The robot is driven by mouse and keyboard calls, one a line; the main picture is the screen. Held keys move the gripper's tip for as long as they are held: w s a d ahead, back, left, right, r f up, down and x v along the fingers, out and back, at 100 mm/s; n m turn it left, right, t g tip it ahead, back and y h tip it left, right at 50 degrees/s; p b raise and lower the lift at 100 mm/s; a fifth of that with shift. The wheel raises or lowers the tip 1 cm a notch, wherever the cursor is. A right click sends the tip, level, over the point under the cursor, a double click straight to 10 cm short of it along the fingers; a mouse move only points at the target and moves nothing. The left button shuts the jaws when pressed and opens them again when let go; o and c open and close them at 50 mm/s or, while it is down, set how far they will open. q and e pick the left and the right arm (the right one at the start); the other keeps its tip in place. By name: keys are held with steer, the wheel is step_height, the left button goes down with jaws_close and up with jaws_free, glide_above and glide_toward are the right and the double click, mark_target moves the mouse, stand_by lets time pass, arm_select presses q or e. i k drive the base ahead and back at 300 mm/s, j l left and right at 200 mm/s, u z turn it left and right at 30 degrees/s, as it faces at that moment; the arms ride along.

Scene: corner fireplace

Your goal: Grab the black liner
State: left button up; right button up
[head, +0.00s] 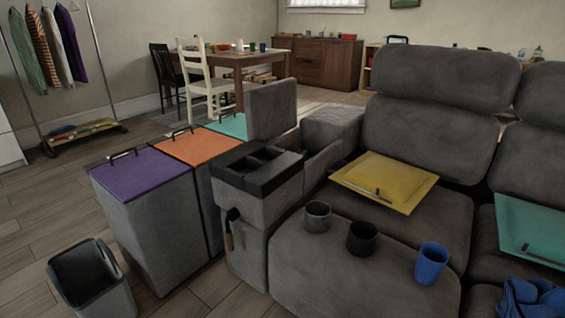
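Two black things could be the liner, and I cannot tell which it is. A black insert with compartments (262,187) sits on top of the grey sofa console, level and seen from above. A grey bin (117,299) stands on the floor at the lower left. Its inside is dark, with a black lining (84,268) showing at the opening. Neither of my grippers is in the head view.
Lidded grey bins, purple (140,185), orange (190,146) and teal (232,125), stand left of the console. Cups (431,265) and a yellow tray (375,178) rest on the sofa. A dark-handled brush (229,235) hangs on the console's side. Wooden floor lies open at left.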

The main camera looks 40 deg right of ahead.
mark_target(363, 235)
steer(key=i+z, duration=0.25)
steer(key=i, duration=0.2)
steer(key=i+j+z, duration=0.3)
steer(key=i, duration=0.15)
steer(key=i+l, duration=0.05)
steer(key=l, duration=0.05)
